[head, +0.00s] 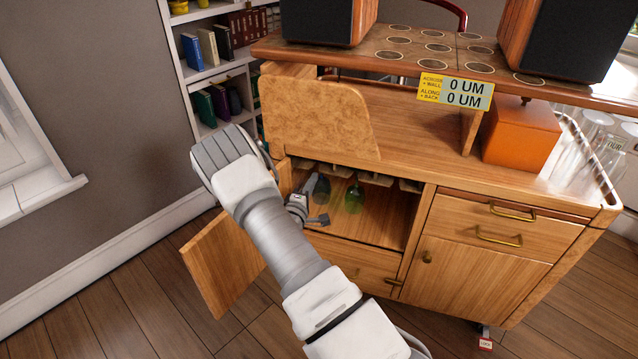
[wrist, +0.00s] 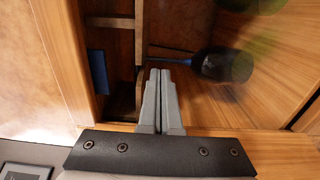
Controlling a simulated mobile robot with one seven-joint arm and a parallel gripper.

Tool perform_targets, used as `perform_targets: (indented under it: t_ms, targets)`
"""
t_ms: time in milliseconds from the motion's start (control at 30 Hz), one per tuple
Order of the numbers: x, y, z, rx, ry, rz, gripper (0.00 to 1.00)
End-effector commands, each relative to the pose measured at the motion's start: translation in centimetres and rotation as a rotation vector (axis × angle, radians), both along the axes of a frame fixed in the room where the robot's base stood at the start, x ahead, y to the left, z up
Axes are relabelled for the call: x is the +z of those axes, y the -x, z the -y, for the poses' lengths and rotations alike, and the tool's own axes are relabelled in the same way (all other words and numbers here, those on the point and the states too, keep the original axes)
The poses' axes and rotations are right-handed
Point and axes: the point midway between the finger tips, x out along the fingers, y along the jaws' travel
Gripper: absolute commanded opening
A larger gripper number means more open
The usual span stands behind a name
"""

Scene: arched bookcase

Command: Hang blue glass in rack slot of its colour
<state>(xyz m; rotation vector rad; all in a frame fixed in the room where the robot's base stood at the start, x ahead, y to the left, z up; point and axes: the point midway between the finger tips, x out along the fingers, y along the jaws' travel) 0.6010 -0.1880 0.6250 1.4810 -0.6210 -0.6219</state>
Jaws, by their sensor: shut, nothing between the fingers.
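The blue glass (head: 321,188) is dark and shows inside the open left compartment of the cabinet. In the wrist view its bowl (wrist: 228,66) lies right of my fingertips, and its thin stem runs left toward a wooden rack rail (wrist: 139,45). I cannot tell whether its foot sits in a slot. My gripper (wrist: 160,72) is shut and empty, its tips just beside the stem, apart from the bowl. In the head view my gripper (head: 314,217) is at the compartment's opening. A blue patch (wrist: 97,72) shows on the wood left of the rail.
A green glass (head: 354,197) hangs right of the blue one, below the rack rails (head: 375,178). An open cabinet door (head: 224,265) stands left of my arm. An orange box (head: 521,133) and clear glassware (head: 590,135) are on top at right.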

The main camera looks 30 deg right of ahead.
Motion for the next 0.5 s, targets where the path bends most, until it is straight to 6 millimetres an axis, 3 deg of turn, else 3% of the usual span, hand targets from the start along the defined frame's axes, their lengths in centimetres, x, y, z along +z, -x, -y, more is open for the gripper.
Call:
perform_targets:
  t_ms: [500]
  targets:
    - [0.1, 2.8, -2.8, 0.001, 0.001, -0.001, 0.00]
